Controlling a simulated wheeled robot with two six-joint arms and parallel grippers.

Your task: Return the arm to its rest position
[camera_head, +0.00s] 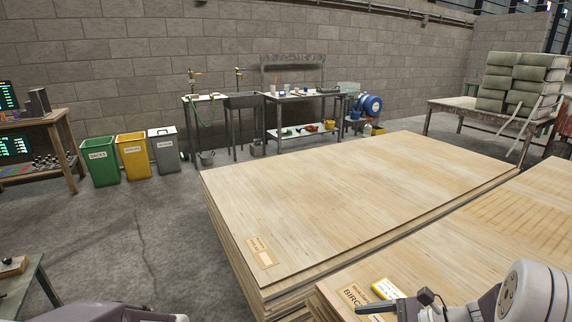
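My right arm comes in from the lower right, with its gripper (392,306) low over the front veneer stack (480,235). A dark finger points left; the rest of the gripper is partly cut off by the bottom edge, so I cannot tell whether it is open or shut. A yellow-and-white label card (387,289) shows just behind the gripper; I cannot tell whether they touch. A tan birch label (356,297) lies on the same stack beside the gripper. Part of my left arm shows at the bottom left; its gripper fingers are out of view.
A larger veneer stack (360,190) with a label (261,252) fills the middle. Green (100,162), yellow (133,157) and grey (164,152) bins stand by the wall. Workbenches line the back. A small table (30,288) stands at lower left. The floor left of the stacks is clear.

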